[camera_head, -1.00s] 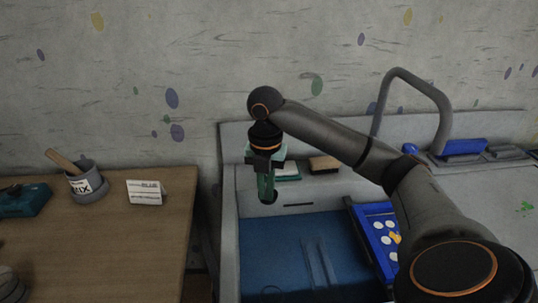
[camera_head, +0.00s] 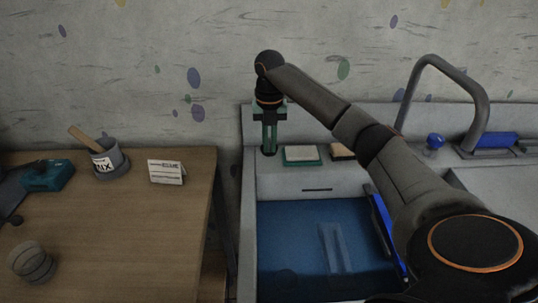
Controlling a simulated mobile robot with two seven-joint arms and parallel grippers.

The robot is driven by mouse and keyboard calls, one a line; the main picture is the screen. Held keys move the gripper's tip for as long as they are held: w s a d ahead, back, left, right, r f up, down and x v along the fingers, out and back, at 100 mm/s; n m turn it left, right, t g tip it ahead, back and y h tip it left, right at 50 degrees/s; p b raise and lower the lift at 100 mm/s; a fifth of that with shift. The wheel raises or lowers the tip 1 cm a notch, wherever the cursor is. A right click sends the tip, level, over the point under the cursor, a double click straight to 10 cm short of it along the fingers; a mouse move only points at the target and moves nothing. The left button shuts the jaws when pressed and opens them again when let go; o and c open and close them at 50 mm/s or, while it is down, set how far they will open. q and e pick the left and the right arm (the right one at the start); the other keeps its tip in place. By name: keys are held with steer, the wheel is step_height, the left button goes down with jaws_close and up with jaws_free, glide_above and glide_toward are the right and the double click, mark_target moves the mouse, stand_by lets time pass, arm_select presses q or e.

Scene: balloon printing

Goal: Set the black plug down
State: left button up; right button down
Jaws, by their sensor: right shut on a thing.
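My right gripper (camera_head: 269,145) points down over the back left corner of the grey sink unit (camera_head: 320,178). It is shut on the black plug (camera_head: 269,153), a small dark piece that shows at the lower end of its green fingers. The fingers hide part of the plug. I cannot tell whether the plug touches the ledge behind the basin. My left gripper is not in view.
A green-and-white block (camera_head: 301,155) and a brown block (camera_head: 342,151) lie on the ledge right of the gripper. The blue basin (camera_head: 295,225) is in front. A wooden table (camera_head: 150,230) stands left, with a grey pot (camera_head: 110,162) and a white card (camera_head: 167,172).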

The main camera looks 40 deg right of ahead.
steer(key=w+d+f, duration=0.1)
steer(key=f, duration=0.1)
steer(key=w+d+f, duration=0.1)
steer(key=f, duration=0.1)
steer(key=w+f, duration=0.1)
steer(key=f, duration=0.1)
steer(key=shift+w+d, duration=0.35)
steer(key=shift+d, duration=0.05)
steer(key=shift+f, duration=1.4)
steer(key=shift+f+b, duration=0.2)
steer(key=shift+b, duration=0.1)
steer(key=c, duration=1)
jaws_free()
steer(key=shift+o, duration=0.2)
step_height(320, 180, up, 12)
steer(key=shift+r, duration=0.2)
